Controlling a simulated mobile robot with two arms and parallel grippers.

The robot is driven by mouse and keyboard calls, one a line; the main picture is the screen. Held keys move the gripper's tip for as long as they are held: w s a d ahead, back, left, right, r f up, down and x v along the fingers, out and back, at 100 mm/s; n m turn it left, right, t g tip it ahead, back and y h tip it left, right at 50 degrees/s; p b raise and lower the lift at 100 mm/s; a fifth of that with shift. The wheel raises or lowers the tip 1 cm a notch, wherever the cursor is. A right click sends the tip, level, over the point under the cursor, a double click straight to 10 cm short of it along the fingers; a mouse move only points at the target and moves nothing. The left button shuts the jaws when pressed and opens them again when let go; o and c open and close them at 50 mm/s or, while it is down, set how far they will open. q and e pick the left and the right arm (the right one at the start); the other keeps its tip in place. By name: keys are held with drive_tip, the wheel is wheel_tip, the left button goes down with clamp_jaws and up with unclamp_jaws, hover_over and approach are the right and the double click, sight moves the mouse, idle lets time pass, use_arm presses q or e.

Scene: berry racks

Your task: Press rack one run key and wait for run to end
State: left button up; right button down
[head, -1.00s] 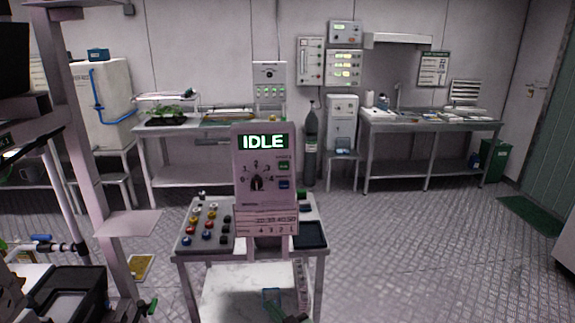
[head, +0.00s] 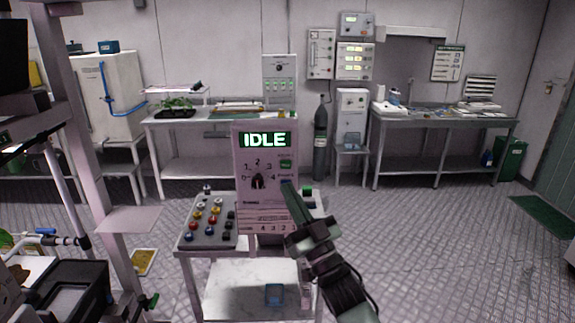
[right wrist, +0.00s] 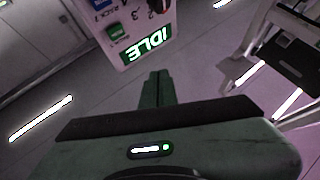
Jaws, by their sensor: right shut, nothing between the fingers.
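The control panel (head: 265,205) stands upright on a small cart, with a lit green display (head: 265,139) reading IDLE. Below it are a numbered dial (head: 258,180) and a green key (head: 286,164). The blue key below the green one is hidden behind my right gripper (head: 288,186) in the head view. That gripper is shut and empty, its tips near the panel's right edge; I cannot tell whether they touch. In the right wrist view the shut fingers (right wrist: 156,77) point towards the panel, below the display (right wrist: 147,45); the green key (right wrist: 115,32) and a blue key (right wrist: 99,4) show there. My left gripper is not in view.
The cart (head: 250,275) carries a sloped board (head: 208,220) of coloured buttons left of the panel. A metal frame (head: 85,150) stands close on the left. Benches (head: 440,122) line the back wall.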

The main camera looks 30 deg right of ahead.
sight(286, 165)
idle(0.3)
drive_tip(key=shift+w+d+b, duration=0.5)
drive_tip(key=shift+w+d, duration=0.25)
drive_tip(key=shift+w, duration=0.5)
drive_tip(key=shift+w+d+b, duration=0.5)
drive_tip(key=shift+w+d, duration=0.25)
drive_tip(key=shift+w, duration=0.55)
drive_tip(key=shift+w+d+b, duration=0.5)
drive_tip(key=shift+w+d, duration=0.25)
drive_tip(key=shift+w, duration=0.5)
drive_tip(key=shift+w+d, duration=0.1)
drive_tip(key=shift+w+d, duration=0.15)
drive_tip(key=shift+w, duration=0.1)
drive_tip(key=shift+w+d+b, duration=0.25)
drive_tip(key=shift+w+b, duration=0.05)
drive_tip(key=shift+w, duration=0.05)
drive_tip(key=shift+s+a, duration=0.15)
drive_tip(key=shift+s+a+p, duration=0.35)
drive_tip(key=shift+s+p, duration=0.05)
drive_tip(key=shift+s, duration=0.2)
